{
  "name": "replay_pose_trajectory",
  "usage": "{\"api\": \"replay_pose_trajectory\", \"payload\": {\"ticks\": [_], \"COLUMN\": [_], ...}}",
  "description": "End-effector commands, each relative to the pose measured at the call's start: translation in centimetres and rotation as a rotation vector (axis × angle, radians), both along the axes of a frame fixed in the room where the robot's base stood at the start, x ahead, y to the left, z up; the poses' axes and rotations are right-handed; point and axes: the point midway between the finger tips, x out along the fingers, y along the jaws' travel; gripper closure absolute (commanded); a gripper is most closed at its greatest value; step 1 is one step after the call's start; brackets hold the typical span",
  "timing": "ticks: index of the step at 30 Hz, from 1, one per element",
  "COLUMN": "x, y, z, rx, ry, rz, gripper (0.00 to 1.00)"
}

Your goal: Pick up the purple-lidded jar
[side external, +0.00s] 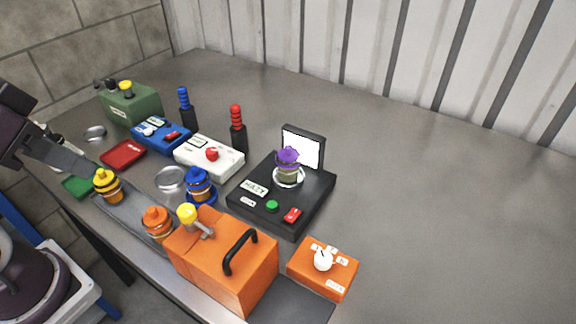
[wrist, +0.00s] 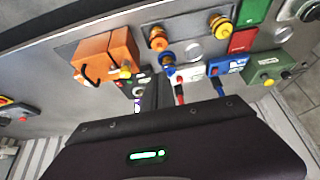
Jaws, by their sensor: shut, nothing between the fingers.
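The purple-lidded jar (side external: 288,168) stands upright on a white ring on the black device (side external: 255,218), in front of its small lit screen, in the side view. My gripper (side external: 88,172) is at the left edge of that view, its fingers shut and empty. Its tips appear near the yellow-lidded jar, well to the left of the purple-lidded jar and apart from it. In the wrist view the dark gripper body fills the bottom and hides part of the black device; the purple-lidded jar cannot be made out clearly there.
Yellow-lidded (side external: 107,186), orange-lidded (side external: 158,224) and blue-lidded (side external: 198,184) jars stand left of the black device. A large orange box (side external: 222,262) with a handle stands in front, a small orange box (side external: 322,270) to its right. Red (side external: 237,130) and blue (side external: 187,110) posts stand behind. The table's right is clear.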

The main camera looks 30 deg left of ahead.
Motion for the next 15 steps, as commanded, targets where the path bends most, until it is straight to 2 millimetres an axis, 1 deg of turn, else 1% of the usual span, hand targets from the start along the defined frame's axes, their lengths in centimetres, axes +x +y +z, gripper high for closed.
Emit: {"api": "replay_pose_trajectory", "payload": {"ticks": [3,11,12,15], "x": [0.0,0.0,0.0,0.0], "y": [0.0,0.0,0.0,0.0], "z": [0.0,0.0,0.0,0.0], "rx": [0.0,0.0,0.0,0.0], "ry": [0.0,0.0,0.0,0.0], "rz": [0.0,0.0,0.0,0.0], "gripper": [1.0,0.49,0.46,0.46]}}
